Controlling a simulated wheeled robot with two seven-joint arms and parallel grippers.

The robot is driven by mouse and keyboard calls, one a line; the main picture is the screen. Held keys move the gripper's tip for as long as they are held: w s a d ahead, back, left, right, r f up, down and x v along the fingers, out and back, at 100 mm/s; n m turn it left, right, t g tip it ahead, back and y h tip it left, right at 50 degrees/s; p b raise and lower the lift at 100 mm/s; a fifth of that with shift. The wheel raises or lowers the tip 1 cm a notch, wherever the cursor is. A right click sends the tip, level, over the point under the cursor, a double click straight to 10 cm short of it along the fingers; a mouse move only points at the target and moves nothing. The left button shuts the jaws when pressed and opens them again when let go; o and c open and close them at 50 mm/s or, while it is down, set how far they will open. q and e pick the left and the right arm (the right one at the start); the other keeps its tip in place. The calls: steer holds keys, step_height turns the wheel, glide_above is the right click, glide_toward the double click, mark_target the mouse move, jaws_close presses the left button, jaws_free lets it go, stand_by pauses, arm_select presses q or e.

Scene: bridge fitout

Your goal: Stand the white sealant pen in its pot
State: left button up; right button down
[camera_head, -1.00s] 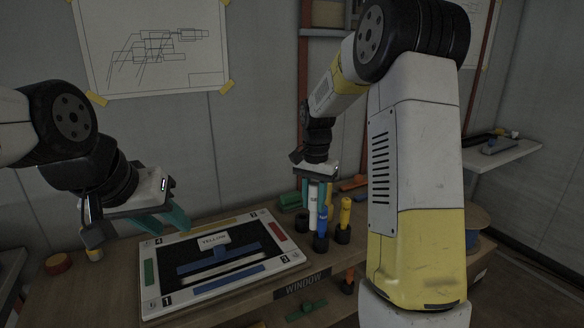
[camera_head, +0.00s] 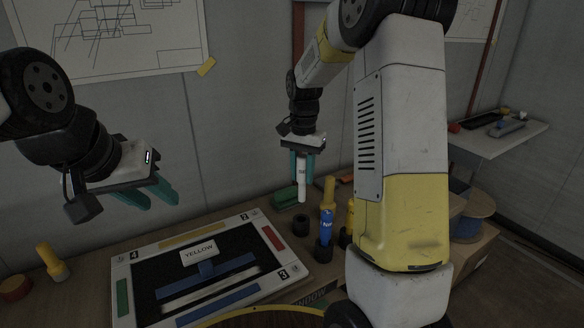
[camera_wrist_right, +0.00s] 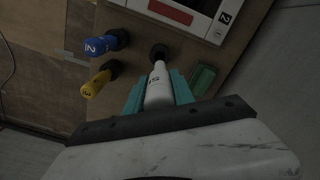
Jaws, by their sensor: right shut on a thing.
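My right gripper (camera_head: 302,168) is shut on the white sealant pen (camera_head: 302,187) and holds it upright. In the head view the pen's lower end is a little above an empty black pot (camera_head: 300,226), with a gap between them. In the right wrist view the pen (camera_wrist_right: 158,88) points at the dark pot (camera_wrist_right: 159,52), between the teal fingers (camera_wrist_right: 157,92). My left gripper (camera_head: 152,194) is open and empty, left of and above the board.
A blue pen (camera_head: 327,228) stands in a pot just right of the empty one, with yellow pens (camera_head: 328,192) near it. A green block (camera_head: 286,195) lies behind. The framed board (camera_head: 284,262) fills the bench to the left. Another yellow pen (camera_head: 52,262) is at far left.

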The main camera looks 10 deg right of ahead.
mark_target(302, 184)
steer(key=shift+f, duration=3.2)
steer(key=shift+f, duration=0.15)
steer(key=shift+f, duration=2.25)
steer(key=shift+f, duration=0.15)
steer(key=c, duration=1)
jaws_free()
steer(key=shift+r, duration=3.9)
